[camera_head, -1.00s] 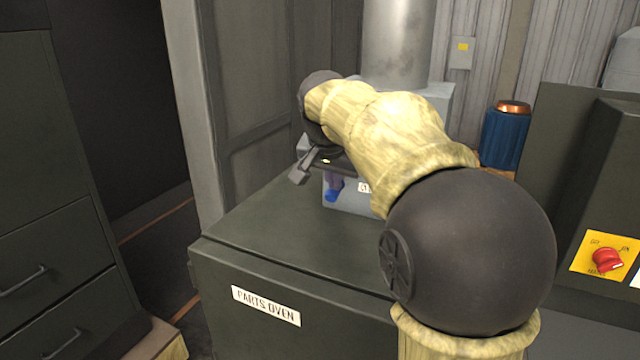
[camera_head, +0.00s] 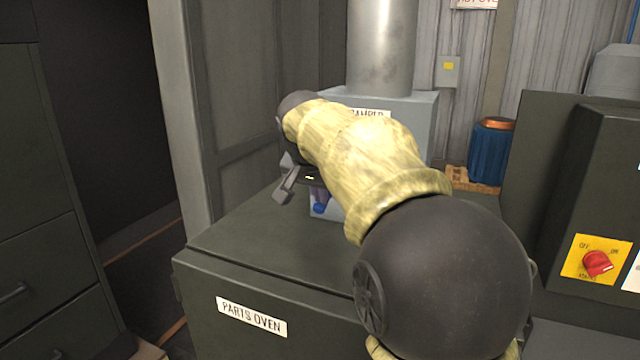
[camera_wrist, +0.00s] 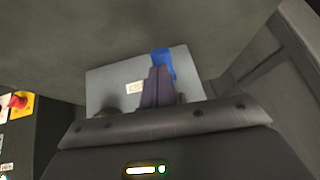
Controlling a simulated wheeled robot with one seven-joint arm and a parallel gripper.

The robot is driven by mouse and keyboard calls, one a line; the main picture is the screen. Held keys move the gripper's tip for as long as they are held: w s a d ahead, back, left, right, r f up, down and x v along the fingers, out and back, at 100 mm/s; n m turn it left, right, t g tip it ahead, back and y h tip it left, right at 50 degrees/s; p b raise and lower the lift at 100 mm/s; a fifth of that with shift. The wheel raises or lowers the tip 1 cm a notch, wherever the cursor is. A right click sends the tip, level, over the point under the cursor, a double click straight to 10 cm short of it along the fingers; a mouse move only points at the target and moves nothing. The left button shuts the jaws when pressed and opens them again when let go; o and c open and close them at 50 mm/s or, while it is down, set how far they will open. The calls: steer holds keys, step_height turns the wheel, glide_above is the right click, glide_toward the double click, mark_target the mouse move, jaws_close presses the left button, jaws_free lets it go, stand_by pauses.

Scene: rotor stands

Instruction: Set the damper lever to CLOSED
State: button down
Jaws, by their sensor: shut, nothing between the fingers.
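The damper is a pale grey box (camera_head: 415,115) with a partly hidden DAMPER label, standing on the parts oven under a metal duct. Its lever has a blue handle (camera_head: 320,208), low at the front of the box. In the wrist view the blue handle (camera_wrist: 163,62) lies just beyond my gripper's fingertips (camera_wrist: 158,70), against the box face (camera_wrist: 105,82). A small white label (camera_wrist: 135,87) is beside it, unreadable. My gripper (camera_head: 317,193) is shut and empty, at or very near the handle; I cannot tell whether they touch. My arm hides much of the box and the lever's pivot.
The parts oven (camera_head: 215,270) has a flat, clear top around the box. A dark wall panel (camera_head: 250,150) rises behind at left. At right are a blue drum (camera_head: 490,155) and a control cabinet with a red knob (camera_head: 597,263). Drawers (camera_head: 40,250) stand at far left.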

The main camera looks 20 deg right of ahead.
steer(key=v, duration=1.3)
steer(key=shift+s+r+p, duration=0.15)
steer(key=shift+s+p, duration=0.25)
steer(key=shift+s, duration=0.1)
